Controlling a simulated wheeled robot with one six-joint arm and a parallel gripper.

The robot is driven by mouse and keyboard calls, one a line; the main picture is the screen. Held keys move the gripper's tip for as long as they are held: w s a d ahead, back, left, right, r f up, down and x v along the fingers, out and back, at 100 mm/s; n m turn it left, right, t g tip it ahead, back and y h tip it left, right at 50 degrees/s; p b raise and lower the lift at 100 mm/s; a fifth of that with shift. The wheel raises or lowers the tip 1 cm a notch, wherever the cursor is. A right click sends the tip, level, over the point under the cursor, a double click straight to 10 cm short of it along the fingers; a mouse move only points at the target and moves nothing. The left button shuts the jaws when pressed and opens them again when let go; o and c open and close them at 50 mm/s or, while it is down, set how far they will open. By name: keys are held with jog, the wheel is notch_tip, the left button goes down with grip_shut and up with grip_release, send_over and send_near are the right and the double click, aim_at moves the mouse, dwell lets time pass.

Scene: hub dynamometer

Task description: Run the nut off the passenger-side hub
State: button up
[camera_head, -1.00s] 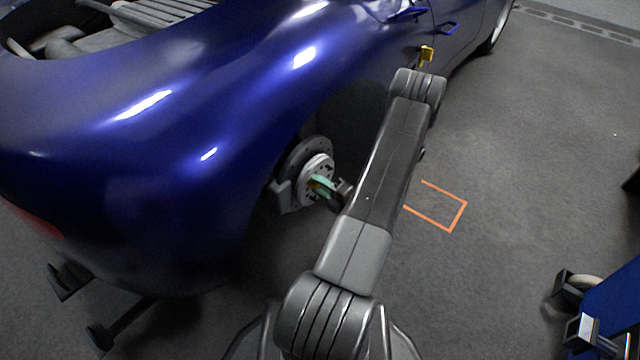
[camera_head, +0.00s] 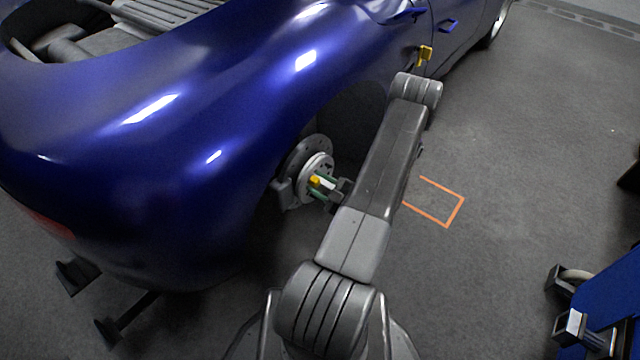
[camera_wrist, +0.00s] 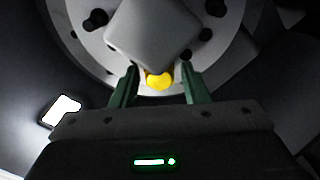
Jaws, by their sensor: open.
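The hub (camera_head: 316,168) is a pale round disc with holes, in the wheel opening of the blue car (camera_head: 200,140). In the wrist view, a grey square nut (camera_wrist: 155,35) with rounded corners stands in front of the hub disc (camera_wrist: 85,45). A yellow piece (camera_wrist: 160,79) shows at the nut's lower corner, and also in the head view (camera_head: 315,181). My gripper (camera_wrist: 158,72) is open, its green fingers spread to the left and right of the yellow piece. Contact between fingers and nut cannot be told. In the head view my gripper (camera_head: 326,193) is at the hub, partly hidden.
A yellow object (camera_head: 425,54) is near the car's side, beyond my arm. An orange outline (camera_head: 452,213) marks the floor at right. A blue wheeled unit (camera_head: 610,300) stands at lower right. Dark stand feet (camera_head: 75,275) are at lower left. The floor at right is mostly clear.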

grip_shut()
jog(key=shift+f+n+b, duration=0.15)
jog(key=shift+n+b, duration=0.5)
jog(key=shift+n, duration=0.35)
jog(key=n+b, duration=0.2)
jog(key=n, duration=0.2)
jog(key=shift+n, duration=0.3)
jog(key=n+b, duration=0.2)
jog(key=n, duration=0.2)
jog(key=shift+s+n+b, duration=0.1)
jog(key=shift+n+b, duration=0.2)
jog(key=shift+n, duration=0.4)
grip_release()
